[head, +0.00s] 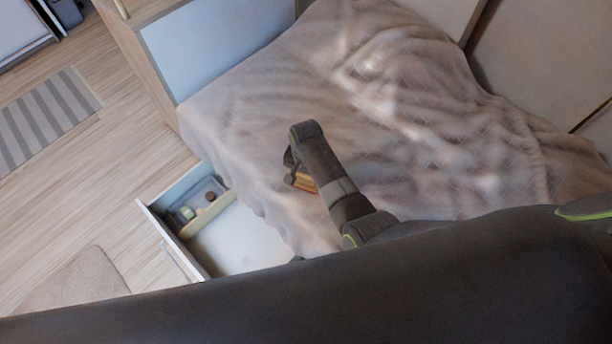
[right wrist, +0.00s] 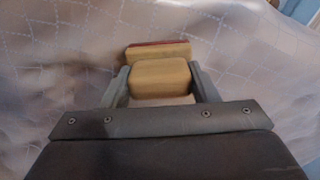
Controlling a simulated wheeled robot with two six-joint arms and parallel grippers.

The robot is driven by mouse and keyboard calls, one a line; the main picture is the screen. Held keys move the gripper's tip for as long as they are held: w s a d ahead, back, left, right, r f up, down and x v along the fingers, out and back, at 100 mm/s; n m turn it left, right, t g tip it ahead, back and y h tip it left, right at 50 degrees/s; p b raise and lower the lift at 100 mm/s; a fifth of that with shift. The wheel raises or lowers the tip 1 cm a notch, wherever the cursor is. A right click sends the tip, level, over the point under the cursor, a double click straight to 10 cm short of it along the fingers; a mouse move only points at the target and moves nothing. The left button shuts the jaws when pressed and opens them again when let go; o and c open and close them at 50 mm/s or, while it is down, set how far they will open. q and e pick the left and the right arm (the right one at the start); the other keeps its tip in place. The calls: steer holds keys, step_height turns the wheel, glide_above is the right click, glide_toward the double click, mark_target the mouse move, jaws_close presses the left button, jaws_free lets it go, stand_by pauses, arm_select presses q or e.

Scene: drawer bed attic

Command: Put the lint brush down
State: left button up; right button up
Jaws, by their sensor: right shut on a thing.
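The lint brush (right wrist: 160,77) is a light wooden block with a dark red strip along its far end. It sits between the two grey fingers of my right gripper (right wrist: 162,85), which is shut on it. In the head view the brush (head: 304,183) shows as a small orange-brown piece beside my right gripper (head: 290,168), over the blanket near the bed's drawer side. Whether the brush touches the blanket I cannot tell. My left gripper is not in view.
The bed has a rumpled beige-grey blanket (head: 400,110). Below its left side an open drawer (head: 250,245) holds a grey tray (head: 222,188) with small items; the rest of the drawer floor looks bare. A striped rug (head: 45,115) and a beige cushion-like thing (head: 80,283) lie on the floor.

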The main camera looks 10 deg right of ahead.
steer(key=shift+f, duration=0.15)
steer(key=o, duration=1)
steer(key=shift+o, duration=0.2)
step_height(320, 180, up, 12)
steer(key=p, duration=1.3)
steer(key=shift+r, duration=0.25)
